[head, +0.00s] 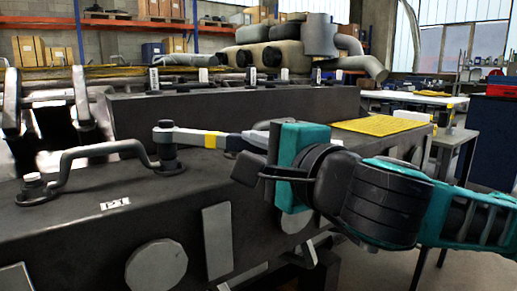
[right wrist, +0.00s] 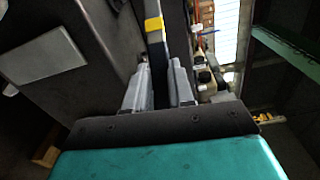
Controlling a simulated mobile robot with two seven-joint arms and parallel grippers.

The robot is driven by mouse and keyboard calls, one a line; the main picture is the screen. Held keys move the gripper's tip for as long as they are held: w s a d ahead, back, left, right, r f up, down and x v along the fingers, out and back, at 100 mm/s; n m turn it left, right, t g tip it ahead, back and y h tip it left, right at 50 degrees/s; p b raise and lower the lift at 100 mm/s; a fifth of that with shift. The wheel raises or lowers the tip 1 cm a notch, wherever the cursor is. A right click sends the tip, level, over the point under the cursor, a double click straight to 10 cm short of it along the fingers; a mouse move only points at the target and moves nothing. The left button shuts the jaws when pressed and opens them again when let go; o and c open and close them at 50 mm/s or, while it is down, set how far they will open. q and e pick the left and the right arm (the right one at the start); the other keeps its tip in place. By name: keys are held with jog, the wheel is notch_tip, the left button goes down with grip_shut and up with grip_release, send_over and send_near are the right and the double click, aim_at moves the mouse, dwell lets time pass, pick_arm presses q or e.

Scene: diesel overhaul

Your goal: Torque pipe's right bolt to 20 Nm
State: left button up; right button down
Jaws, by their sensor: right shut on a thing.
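The grey bent pipe (head: 95,152) lies on top of the dark engine block, with a flange at each end. Its left bolt (head: 33,182) is bare. The torque wrench (head: 198,138) has a grey shaft with a yellow band, and its head sits over the pipe's right bolt, which it hides. My right gripper (head: 262,150) is shut on the wrench's handle end, to the right of the bolt. In the right wrist view, the dark handle (right wrist: 155,50) with its yellow band runs between the two grey fingers. My left gripper is not in view.
The engine block (head: 80,240) fills the left and front, with a "P1" label (head: 115,204) near the pipe. A raised dark block (head: 230,115) stands behind the wrench. A yellow mat (head: 380,125) lies behind my right arm. Workbenches and shelves are farther back.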

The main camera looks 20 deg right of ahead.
jog(key=shift+s+a+r+y, duration=0.15)
jog(key=shift+a+r+y, duration=0.05)
jog(key=shift+a+y, duration=0.1)
jog(key=shift+w+d+n+g+y, duration=0.6)
jog(key=shift+w+d+n+y, duration=0.3)
jog(key=shift+w+n+y, duration=0.3)
